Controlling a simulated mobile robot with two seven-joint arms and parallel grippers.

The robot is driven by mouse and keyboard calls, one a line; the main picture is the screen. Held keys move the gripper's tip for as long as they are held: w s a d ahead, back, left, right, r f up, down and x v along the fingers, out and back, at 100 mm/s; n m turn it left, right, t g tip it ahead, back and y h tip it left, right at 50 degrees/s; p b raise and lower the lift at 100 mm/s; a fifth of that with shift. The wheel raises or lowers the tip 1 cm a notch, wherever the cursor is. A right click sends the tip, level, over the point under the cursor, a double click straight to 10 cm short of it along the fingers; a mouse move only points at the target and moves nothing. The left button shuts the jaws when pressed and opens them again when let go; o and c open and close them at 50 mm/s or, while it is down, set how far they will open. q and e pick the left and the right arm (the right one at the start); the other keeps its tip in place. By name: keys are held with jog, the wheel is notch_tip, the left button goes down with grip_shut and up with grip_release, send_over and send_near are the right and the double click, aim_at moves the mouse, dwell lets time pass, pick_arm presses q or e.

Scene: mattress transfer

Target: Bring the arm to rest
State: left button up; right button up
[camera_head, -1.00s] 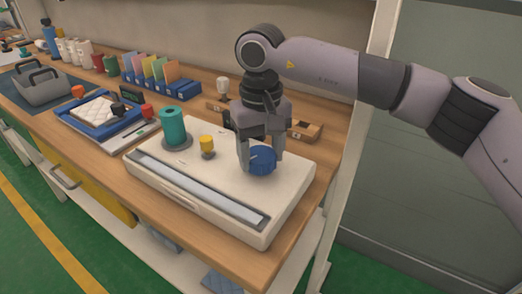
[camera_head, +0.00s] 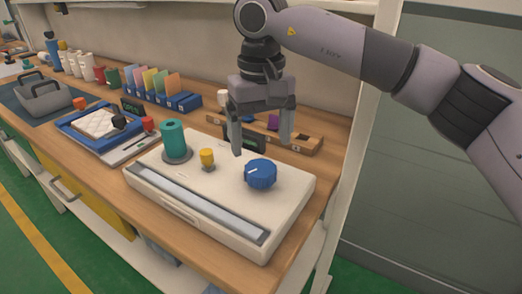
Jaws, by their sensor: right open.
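My right gripper (camera_head: 262,146) is open and empty. It hangs with its fingers pointing down, above and behind the blue knob, apart from it. The blue knob (camera_head: 261,175) with a white mark sits on the right part of the white flat machine (camera_head: 215,184). My right arm (camera_head: 345,45) comes in from the right at the top. My left gripper is not in view.
A teal cylinder (camera_head: 175,140) and a small yellow knob (camera_head: 207,157) stand on the machine. A wooden rack (camera_head: 297,139) lies behind it. A blue tray with a quilted white pad (camera_head: 96,122) is at left. A shelf post (camera_head: 367,120) rises at right.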

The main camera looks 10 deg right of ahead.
jog(key=shift+r, duration=0.35)
